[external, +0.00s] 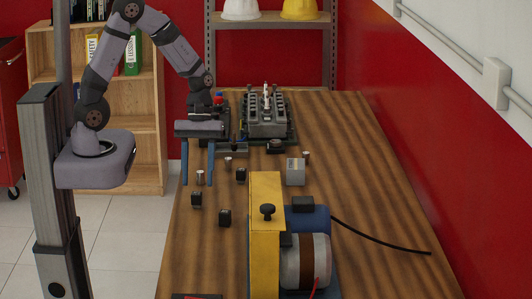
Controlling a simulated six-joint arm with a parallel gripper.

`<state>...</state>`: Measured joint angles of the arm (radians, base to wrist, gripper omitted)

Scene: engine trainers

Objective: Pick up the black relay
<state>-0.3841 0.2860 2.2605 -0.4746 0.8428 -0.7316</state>
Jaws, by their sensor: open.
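Several small black cubes stand on the wooden table: one (241,175) right of my gripper, one (196,200) just nearer the camera than my gripper, and one (225,218) nearer still. I cannot tell which of them is the black relay. My gripper (197,182) points down over the table's left side, its two blue fingers wide apart. Nothing is held between them. A small metal cylinder (200,178) shows between the fingertips in the picture; I cannot tell its depth relative to them.
A grey engine block (266,115) stands at the back of the table (370,170). A yellow and blue motor unit (266,235) stands in front, with a black cable (385,240) running right. A grey box (295,171) and small cylinders (228,163) lie mid-table. The right side is mostly clear.

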